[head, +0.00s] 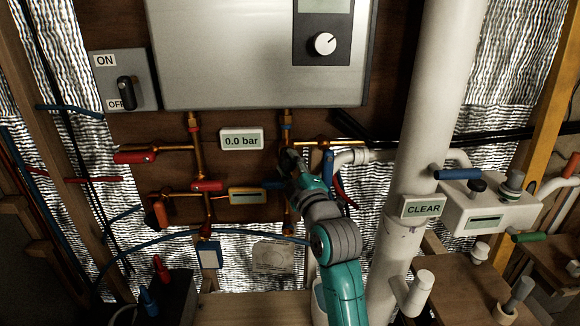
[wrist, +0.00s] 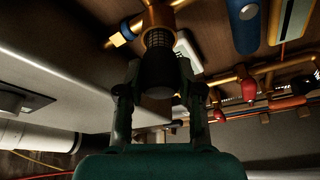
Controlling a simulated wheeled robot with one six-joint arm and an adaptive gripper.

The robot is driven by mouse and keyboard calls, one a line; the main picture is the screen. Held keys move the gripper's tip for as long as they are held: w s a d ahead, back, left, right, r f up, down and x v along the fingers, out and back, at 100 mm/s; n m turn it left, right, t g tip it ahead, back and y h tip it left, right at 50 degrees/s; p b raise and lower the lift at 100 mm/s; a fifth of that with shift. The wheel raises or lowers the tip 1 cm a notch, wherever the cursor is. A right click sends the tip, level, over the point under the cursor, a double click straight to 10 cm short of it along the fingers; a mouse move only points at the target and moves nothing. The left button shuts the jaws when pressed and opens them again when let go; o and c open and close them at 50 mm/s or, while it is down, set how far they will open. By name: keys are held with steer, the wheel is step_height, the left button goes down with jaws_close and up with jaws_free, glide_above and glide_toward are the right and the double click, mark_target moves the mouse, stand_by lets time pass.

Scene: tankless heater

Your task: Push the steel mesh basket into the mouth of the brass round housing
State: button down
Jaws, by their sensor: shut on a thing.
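In the wrist view, the steel mesh basket (wrist: 158,38) stands upright in the picture, with a dark, thick cylindrical end (wrist: 158,72) below it. My gripper (wrist: 160,76) is shut on that dark end, one finger on each side. The mesh end points at the mouth of the brass round housing (wrist: 157,16) and meets its lower rim in the picture. I cannot tell how far the mesh is inside. In the head view, my gripper (head: 292,164) is at the pipework below the heater; my arm hides the basket and most of the housing.
The heater cabinet (head: 250,55) is above the pipes. A 0.0 bar display (head: 241,139) is left of my gripper. A yellow-framed gauge (head: 248,196) and red-handled valves (head: 208,185) are close on the left. A thick white pipe (head: 425,130) stands on the right.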

steer(key=shift+w, duration=1.1)
steer(key=c, duration=0.7)
jaws_free()
steer(key=v, duration=1.2)
steer(key=shift+f, duration=0.1)
